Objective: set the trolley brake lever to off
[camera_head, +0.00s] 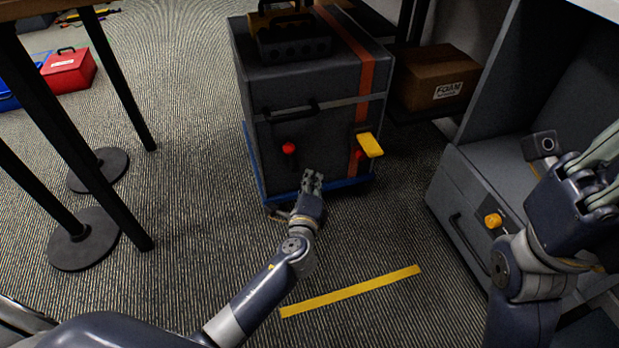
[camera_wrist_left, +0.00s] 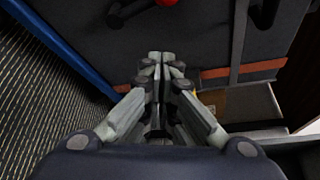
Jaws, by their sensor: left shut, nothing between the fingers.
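The trolley (camera_head: 300,90) is a dark grey cabinet with an orange stripe, on a blue base. On its front face are a red-knobbed lever (camera_head: 289,149) at the left and a second red knob (camera_head: 358,154) at the right, beside a yellow handle (camera_head: 369,145). I cannot tell which is the brake lever. My left gripper (camera_head: 312,181) is shut and empty, in front of the lower front face. In the left wrist view its fingers (camera_wrist_left: 158,70) point at the face, below a red knob (camera_wrist_left: 166,3). My right gripper (camera_head: 602,170) is at the right edge.
A grey drawer unit (camera_head: 470,200) with an orange knob (camera_head: 493,220) stands at the right. A cardboard box (camera_head: 435,75) is behind the trolley. Black table legs (camera_head: 75,130) stand at the left. The floor around the yellow strip (camera_head: 350,291) is clear.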

